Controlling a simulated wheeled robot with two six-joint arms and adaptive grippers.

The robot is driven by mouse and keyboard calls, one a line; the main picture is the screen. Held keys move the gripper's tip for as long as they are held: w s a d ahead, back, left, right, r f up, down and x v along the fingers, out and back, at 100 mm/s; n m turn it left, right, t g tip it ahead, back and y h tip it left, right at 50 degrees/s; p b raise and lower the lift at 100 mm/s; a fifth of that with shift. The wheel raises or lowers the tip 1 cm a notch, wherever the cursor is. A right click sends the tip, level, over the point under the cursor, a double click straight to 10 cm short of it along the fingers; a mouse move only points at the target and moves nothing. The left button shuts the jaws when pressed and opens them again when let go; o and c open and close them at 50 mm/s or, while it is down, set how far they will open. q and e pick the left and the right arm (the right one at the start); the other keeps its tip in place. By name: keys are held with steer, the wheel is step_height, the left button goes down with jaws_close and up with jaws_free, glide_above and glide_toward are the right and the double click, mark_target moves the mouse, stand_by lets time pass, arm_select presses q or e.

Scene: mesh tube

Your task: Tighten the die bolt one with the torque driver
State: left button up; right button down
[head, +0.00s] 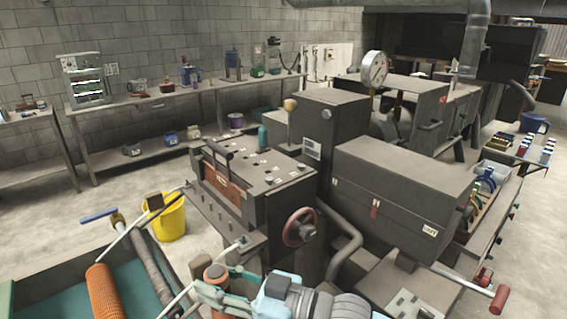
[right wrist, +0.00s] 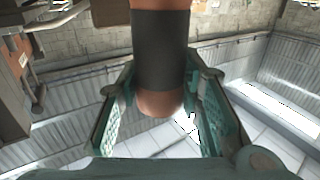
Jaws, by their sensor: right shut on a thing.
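My right gripper (head: 222,294) is at the bottom centre of the head view. It is shut on a thick orange-brown and dark cylinder (head: 215,273), which looks like the torque driver. In the right wrist view, the driver (right wrist: 160,50) stands between the two green fingers, with a dark band and a rounded copper-coloured end. Its working tip cannot be made out. The dark machine block (head: 262,178) stands beyond the gripper, with a row of small bolts (head: 222,212) on its front ledge. I cannot tell which is die bolt one. My left gripper is not in view.
A red-brown handwheel (head: 299,227) sticks out on the block's right. A teal tray (head: 140,294) with an orange mesh roll (head: 103,290) lies at lower left. A yellow bucket (head: 170,222) stands on the floor. A grey cabinet (head: 395,195) is to the right.

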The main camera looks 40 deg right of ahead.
steer(key=w+d+r+m+h, duration=0.1)
steer(key=w+d+r, duration=0.15)
steer(key=r, duration=0.55)
steer(key=w+d+r, duration=0.1)
steer(key=w+r, duration=0.3)
steer(key=r, duration=0.4)
steer(key=w+d+r+m+t+h+p, duration=0.25)
steer(key=d+r+m+h, duration=0.35)
steer(key=d+r+h, duration=0.7)
arm_select(q)
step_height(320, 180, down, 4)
steer(key=b, duration=0.7)
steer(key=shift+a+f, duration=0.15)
arm_select(e)
steer(key=d+f+y, duration=0.2)
steer(key=f+y, duration=0.1)
steer(key=shift+w+d+f, duration=0.15)
steer(key=shift+d, duration=0.2)
steer(key=shift+s+a, duration=0.1)
steer(key=shift+s, duration=0.1)
arm_select(q)
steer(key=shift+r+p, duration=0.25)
steer(key=shift+p, duration=0.05)
